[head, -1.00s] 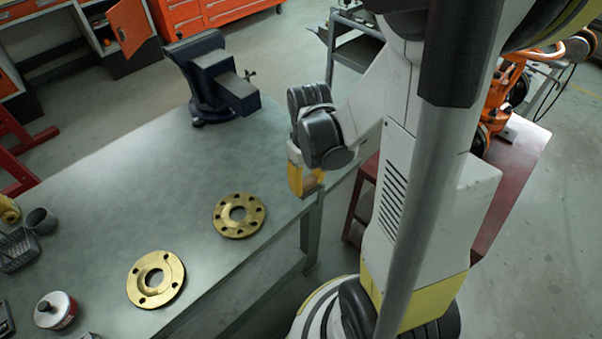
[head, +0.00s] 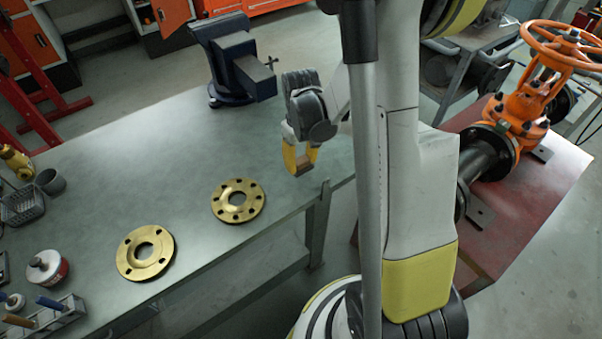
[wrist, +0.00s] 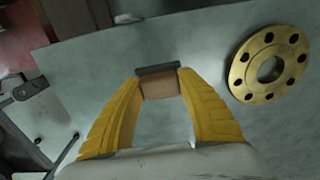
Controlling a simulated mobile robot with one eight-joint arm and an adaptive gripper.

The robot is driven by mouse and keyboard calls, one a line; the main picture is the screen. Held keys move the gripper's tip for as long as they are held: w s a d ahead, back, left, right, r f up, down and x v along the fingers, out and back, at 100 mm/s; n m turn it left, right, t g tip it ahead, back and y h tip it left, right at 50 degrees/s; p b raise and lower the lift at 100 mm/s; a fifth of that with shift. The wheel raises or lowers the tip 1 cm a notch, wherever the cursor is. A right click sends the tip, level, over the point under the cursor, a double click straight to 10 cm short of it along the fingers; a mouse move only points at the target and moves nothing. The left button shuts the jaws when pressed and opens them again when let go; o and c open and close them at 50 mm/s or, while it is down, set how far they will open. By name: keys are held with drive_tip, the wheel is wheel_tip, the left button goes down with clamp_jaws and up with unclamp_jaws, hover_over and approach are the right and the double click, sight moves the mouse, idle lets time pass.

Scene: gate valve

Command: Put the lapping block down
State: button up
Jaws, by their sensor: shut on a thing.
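My gripper (head: 300,172) hangs over the right part of the bench near its front edge, fingers pointing down. Its yellow fingers are shut on the lapping block (wrist: 160,85), a small tan-brown block with a dark grey strip along its far side. In the head view the lapping block (head: 304,165) shows only as a brown patch between the fingers. The grey-green bench (head: 180,150) lies below it. I cannot tell whether the block touches the bench top.
Two brass flanges lie left of my gripper, the nearer one (head: 238,201) and another (head: 145,253). A dark blue vise (head: 235,62) stands behind. An orange valve (head: 530,95) stands on a red table at right. Bench around the gripper is clear. Small items sit far left.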

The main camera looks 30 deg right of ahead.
sight(301, 177)
drive_tip(key=shift+f+b, duration=0.95)
drive_tip(key=shift+f, duration=1)
drive_tip(key=shift+f, duration=0.2)
drive_tip(key=o, duration=1.3)
drive_tip(key=shift+r, duration=0.15)
